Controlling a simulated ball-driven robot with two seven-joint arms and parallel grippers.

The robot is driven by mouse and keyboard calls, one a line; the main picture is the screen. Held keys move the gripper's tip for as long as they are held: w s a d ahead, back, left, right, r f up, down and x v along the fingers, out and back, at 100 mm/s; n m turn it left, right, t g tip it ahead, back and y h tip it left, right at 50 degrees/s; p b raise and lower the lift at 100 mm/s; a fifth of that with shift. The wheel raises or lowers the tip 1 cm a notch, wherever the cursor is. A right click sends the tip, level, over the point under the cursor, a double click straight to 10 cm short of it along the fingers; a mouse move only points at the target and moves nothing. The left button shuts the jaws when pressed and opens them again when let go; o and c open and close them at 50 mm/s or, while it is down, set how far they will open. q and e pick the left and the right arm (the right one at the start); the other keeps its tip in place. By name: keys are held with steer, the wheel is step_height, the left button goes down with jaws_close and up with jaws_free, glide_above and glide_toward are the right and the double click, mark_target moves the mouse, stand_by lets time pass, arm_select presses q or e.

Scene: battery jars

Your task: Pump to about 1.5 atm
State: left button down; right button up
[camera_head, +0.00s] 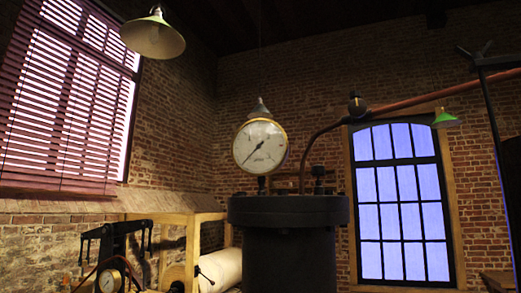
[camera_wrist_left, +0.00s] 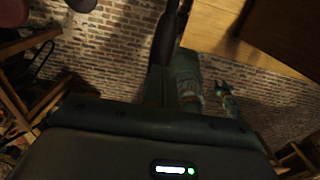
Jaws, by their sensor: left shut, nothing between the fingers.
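A round white pressure gauge (camera_head: 260,147) with a brass rim stands above a dark cylindrical vessel (camera_head: 290,245) in the head view. Its needle points to the lower left; the numbers are too small to read. A black apparatus (camera_head: 118,240) with side handles stands at the lower left, with a small gauge (camera_head: 109,281) low on it. I cannot tell if it is the pump. My left gripper (camera_wrist_left: 162,85) shows in the left wrist view as a dark body with a green light; it is shut and empty, its fingertips hard to make out. My right gripper is not in view.
A wooden frame (camera_head: 175,217) and a pale roll (camera_head: 220,268) stand left of the vessel. A copper pipe (camera_head: 410,100) runs from the vessel to the upper right. Wooden furniture (camera_wrist_left: 245,35) shows in the wrist view. Lamps hang overhead.

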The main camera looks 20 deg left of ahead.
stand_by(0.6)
arm_select(q)
step_height(320, 180, down, 14)
steer(key=b, duration=1.2)
step_height(320, 180, up, 14)
steer(key=p, duration=1)
steer(key=shift+r, duration=0.2)
steer(key=shift+f, duration=0.1)
step_height(320, 180, down, 15)
steer(key=b, duration=1.2)
step_height(320, 180, up, 15)
steer(key=p, duration=1.1)
steer(key=shift+r, duration=0.2)
steer(key=shift+f, duration=0.25)
